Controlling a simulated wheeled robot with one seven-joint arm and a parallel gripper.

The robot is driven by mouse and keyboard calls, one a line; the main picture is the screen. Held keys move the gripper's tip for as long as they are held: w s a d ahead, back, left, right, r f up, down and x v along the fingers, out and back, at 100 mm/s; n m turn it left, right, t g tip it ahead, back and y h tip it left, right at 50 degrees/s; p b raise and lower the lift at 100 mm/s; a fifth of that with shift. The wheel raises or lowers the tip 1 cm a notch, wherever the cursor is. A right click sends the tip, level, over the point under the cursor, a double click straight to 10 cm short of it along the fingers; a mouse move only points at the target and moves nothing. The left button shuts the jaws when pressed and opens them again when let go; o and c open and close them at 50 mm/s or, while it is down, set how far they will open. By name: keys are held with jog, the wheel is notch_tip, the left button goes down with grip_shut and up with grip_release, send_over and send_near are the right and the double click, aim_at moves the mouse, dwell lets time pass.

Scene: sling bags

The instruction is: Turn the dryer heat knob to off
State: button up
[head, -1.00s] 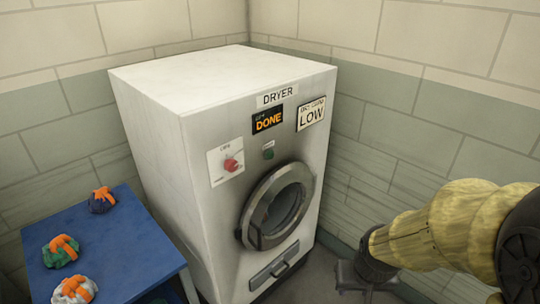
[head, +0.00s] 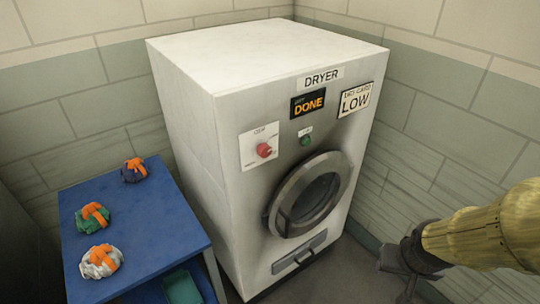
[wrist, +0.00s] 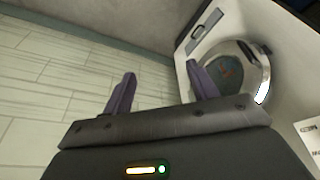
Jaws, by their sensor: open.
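The dryer (head: 190,120) is a white and grey machine in the room's corner. Its red heat knob (head: 264,150) sits on a white plate at the upper left of the front panel; the print there is too small to read. My gripper (head: 400,268) is low at the right in the head view, apart from the dryer and far from the knob. In the wrist view my gripper (wrist: 163,86) has its two dark fingers spread with nothing between them. The dryer's round door (wrist: 228,75) shows beyond the right finger.
A display (head: 308,103) reads DONE and a card (head: 356,99) reads LOW. A green button (head: 305,141) sits above the closed round door. A blue table (head: 130,240) with several orange-strapped bundles stands left of the dryer. Tiled walls close in behind and at right.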

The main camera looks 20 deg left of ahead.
jog(key=w+a+r+n+t+y, duration=0.1)
jog(key=w+a+n+t+y, duration=0.5)
jog(key=w, duration=0.7)
jog(key=s+a+r+n+y, duration=0.1)
jog(key=a+r+n+y, duration=0.1)
jog(key=a, duration=0.6)
jog(key=a+r+n+t+y, duration=0.1)
jog(key=a+r+n+y, duration=0.2)
jog(key=a+y, duration=0.3)
jog(key=shift+s+a+r+y, duration=0.3)
jog(key=shift+s+a+r, duration=0.1)
jog(key=shift+a, duration=0.7)
jog(key=shift+a, duration=0.1)
